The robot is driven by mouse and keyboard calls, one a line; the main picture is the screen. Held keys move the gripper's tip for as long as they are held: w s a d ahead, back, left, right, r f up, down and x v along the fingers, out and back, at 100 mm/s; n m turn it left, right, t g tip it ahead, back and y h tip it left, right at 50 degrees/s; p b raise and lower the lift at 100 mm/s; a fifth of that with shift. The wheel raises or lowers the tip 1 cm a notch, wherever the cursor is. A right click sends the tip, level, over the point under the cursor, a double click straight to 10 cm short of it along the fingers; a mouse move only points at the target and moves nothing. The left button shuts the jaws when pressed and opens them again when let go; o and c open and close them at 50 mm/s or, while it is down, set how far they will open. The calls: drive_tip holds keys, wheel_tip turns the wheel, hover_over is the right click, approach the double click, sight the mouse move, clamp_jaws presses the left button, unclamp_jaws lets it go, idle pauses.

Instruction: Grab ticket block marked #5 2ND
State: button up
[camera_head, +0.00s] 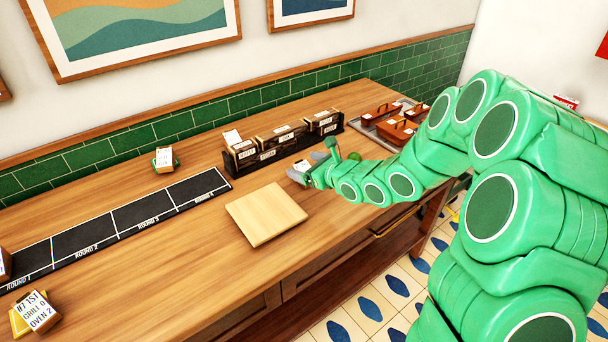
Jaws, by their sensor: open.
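A block at bottom left (39,311) reads "#7 1ST GRILL 0 OVEN 2" and lies over a yellow one. I cannot make out "#5 2ND" on any block.
A black rack (226,160) holds several labelled boxes. A black strip (142,215) marked with rounds runs along the left. A pale square board (266,214) lies in front of my gripper. A tray (366,126) with brown, handled boxes stands at back right. Bare counter surrounds the board.

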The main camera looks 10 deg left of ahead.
drive_tip(key=f+m, duration=0.1)
drive_tip(key=w+d+f+m+h, duration=0.1)
drive_tip(key=f, duration=0.1)
drive_tip(key=w+d+f, duration=0.1)
drive_tip(key=f, duration=0.1)
drive_tip(key=shift+w+d+m+t+h, duration=0.1)
drive_tip(key=shift+w+m+t+h, duration=0.05)
drive_tip(key=shift+m+t+h, duration=0.2)
drive_tip(key=shift+f+x, duration=0.2)
drive_tip(key=shift+x, duration=3.6)
drive_tip(key=shift+d, duration=0.1)
drive_tip(key=c, duration=1.1)
